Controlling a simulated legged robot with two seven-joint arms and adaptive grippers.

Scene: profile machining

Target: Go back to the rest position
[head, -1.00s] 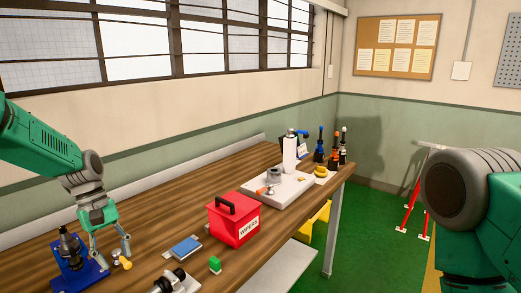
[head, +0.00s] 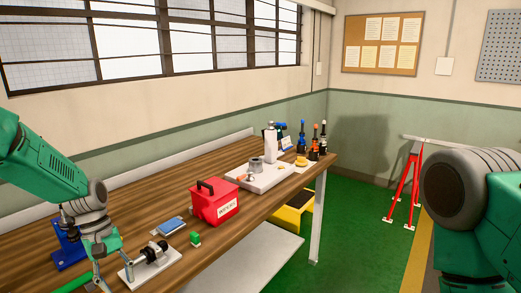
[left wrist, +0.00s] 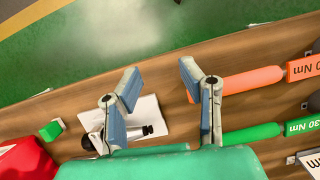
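My left gripper (head: 100,278) hangs over the near left part of the wooden bench (head: 135,209) in the head view. In the left wrist view its two blue-grey fingers (left wrist: 160,80) are spread apart with nothing between them. Beside it, a white plate with a black and metal fixture (head: 151,256) lies on the bench; it shows in part behind a finger in the left wrist view (left wrist: 150,129). My right arm is at the right edge of the head view, and its gripper is out of sight.
An orange handle (left wrist: 252,83) and a green handle (left wrist: 250,134) lie close to the left gripper. A blue stand (head: 70,257) is partly behind it. A red box (head: 214,208), blue pad (head: 170,226) and green block (head: 195,239) are farther along. Green floor lies beyond the bench.

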